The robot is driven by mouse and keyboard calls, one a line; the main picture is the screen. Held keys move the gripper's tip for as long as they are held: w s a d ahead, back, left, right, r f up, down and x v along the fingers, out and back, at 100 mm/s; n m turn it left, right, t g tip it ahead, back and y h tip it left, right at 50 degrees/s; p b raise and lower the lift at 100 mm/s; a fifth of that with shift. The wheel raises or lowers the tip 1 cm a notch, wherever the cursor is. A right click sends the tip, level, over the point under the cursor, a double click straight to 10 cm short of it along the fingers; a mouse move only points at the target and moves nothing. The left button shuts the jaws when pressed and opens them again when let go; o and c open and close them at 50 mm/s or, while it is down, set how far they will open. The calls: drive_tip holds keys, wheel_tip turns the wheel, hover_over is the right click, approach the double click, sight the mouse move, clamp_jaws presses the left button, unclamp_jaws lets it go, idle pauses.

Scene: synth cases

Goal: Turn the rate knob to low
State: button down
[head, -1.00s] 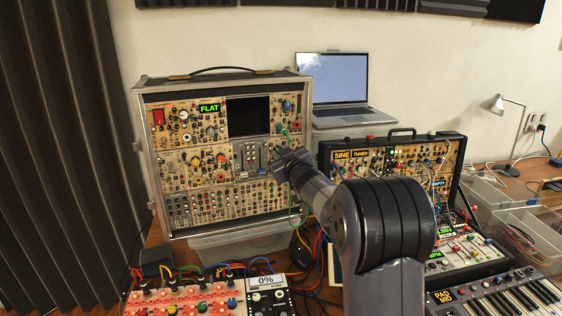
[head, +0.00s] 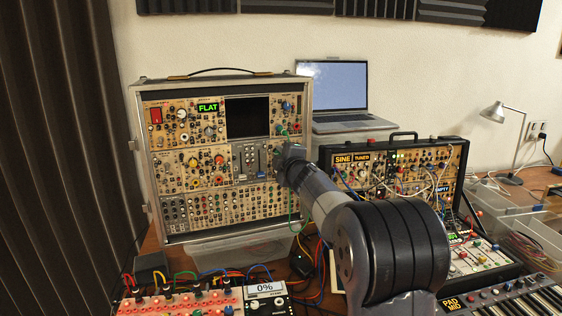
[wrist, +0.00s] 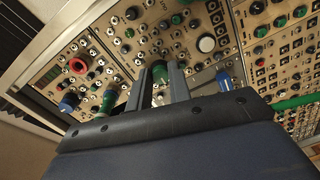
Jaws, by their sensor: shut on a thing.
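In the wrist view my gripper (wrist: 160,84) is against a wooden-faced synth panel, its two grey fingers on either side of a green knob (wrist: 159,69). It is shut on this knob. The label is too small to read, so I cannot tell from print that it is the rate knob, nor its pointer position. In the head view my gripper (head: 283,155) is at the right edge of the large silver-framed synth case (head: 139,165), and my wrist hides the knob. A small green "FLAT" display (head: 208,107) is lit on the case.
A green cable (wrist: 295,103) runs at the right. A second case (head: 392,139) and a laptop (head: 340,90) stand to the right.

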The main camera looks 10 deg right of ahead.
drive_tip(key=n+b, duration=0.1)
drive_tip(key=n, duration=0.3)
drive_tip(key=shift+f+b, duration=0.1)
drive_tip(key=shift+b, duration=0.3)
drive_tip(key=shift+n+b, duration=0.8)
drive_tip(key=shift+n, duration=1.6)
drive_tip(key=c, duration=1.3)
unclamp_jaws()
drive_tip(key=s+d+b, duration=0.1)
drive_tip(key=s+b, duration=0.1)
drive_tip(key=s, duration=0.8)
drive_tip(key=shift+s+r, duration=0.2)
drive_tip(key=shift+s, duration=0.2)
